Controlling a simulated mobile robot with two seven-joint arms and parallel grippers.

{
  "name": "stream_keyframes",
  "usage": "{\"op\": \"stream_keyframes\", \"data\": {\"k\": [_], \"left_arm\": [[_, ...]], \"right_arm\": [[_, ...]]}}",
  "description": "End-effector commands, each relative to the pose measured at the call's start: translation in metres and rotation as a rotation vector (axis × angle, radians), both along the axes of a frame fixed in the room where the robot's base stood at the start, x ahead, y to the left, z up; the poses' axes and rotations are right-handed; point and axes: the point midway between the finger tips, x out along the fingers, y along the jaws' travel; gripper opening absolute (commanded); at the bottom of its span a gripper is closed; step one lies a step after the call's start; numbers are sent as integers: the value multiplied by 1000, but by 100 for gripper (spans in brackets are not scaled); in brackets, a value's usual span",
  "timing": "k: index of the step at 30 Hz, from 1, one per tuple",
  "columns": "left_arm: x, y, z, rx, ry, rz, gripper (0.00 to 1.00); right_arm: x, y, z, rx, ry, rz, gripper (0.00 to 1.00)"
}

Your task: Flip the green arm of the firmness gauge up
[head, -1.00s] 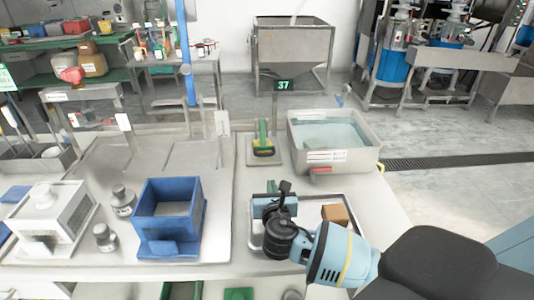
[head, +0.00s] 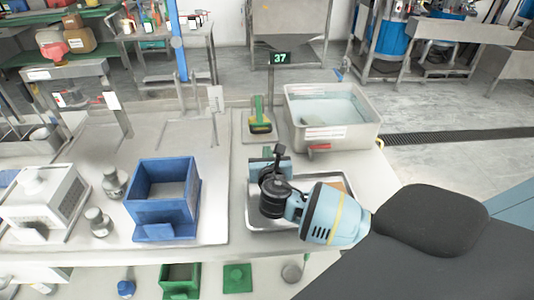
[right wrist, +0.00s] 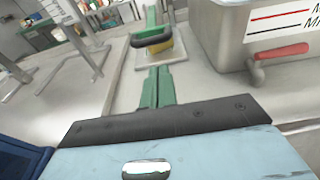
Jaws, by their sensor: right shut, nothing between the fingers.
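The firmness gauge stands on a pale plate beyond my right gripper. In the head view it has a green arm (head: 257,107) above a yellow part (head: 261,127). In the right wrist view its green arm (right wrist: 151,16), a dark rounded bar and a yellow block (right wrist: 160,46) show near the top. My right gripper (head: 268,152) is on the near side of the gauge, apart from it. Its green fingers (right wrist: 157,85) are together, empty, and point toward the gauge. My left gripper is not in view.
A metal basin of water (head: 332,112) with a red handle (head: 318,147) stands right of the gauge. A metal tray (head: 272,226) lies under my right gripper. A blue open box (head: 162,190) and grey weights (head: 98,220) are to the left.

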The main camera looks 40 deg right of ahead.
Motion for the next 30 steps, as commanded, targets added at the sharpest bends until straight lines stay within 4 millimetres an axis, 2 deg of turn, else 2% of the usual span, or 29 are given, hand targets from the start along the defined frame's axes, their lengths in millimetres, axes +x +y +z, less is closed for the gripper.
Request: {"op": "stream_keyframes", "data": {"k": [6,12,18,30], "left_arm": [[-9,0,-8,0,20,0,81],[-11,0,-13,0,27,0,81],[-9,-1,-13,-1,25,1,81],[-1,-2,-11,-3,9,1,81]], "right_arm": [[33,-20,-8,0,1,-1,0],[54,-32,-12,0,1,0,0],[61,-37,-12,-1,0,1,0],[62,-37,-11,1,1,1,0]]}}
